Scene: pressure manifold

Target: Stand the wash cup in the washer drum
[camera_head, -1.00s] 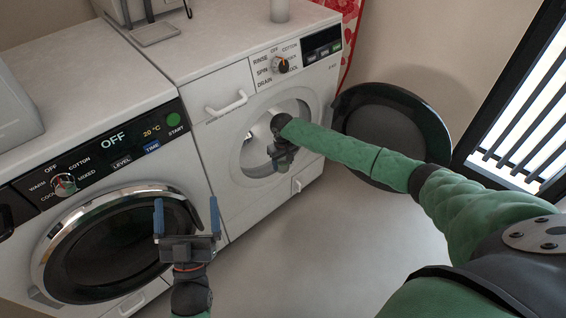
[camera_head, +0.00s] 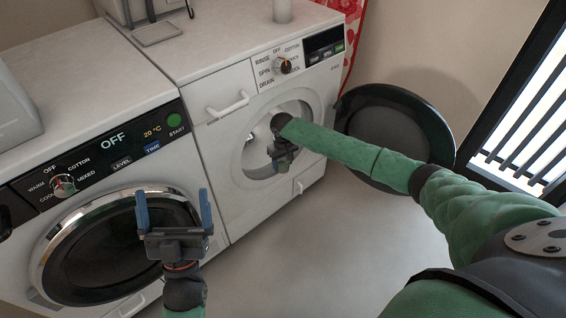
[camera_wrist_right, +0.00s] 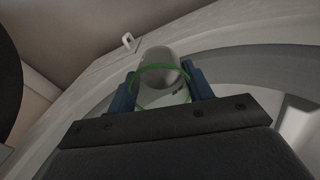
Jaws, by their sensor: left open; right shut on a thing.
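The wash cup (camera_wrist_right: 160,95) shows in the right wrist view as a pale cup with a green band, between the blue fingers of my right gripper (camera_wrist_right: 162,88). The right gripper is shut on it. In the head view my right gripper (camera_head: 282,157) is at the open round mouth of the right-hand washer, with the washer drum (camera_head: 259,152) behind it. I cannot make out the cup in the head view, nor whether it touches the drum. My left gripper (camera_head: 173,216) is open and empty, fingers up, in front of the left-hand machine's door.
The washer's dark round door (camera_head: 385,125) stands open to the right, beside my right arm. The left-hand machine's door (camera_head: 95,250) is shut. A white cylinder (camera_head: 282,10) stands on the washer top. A dark barred frame (camera_head: 520,120) is at right. The floor between is clear.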

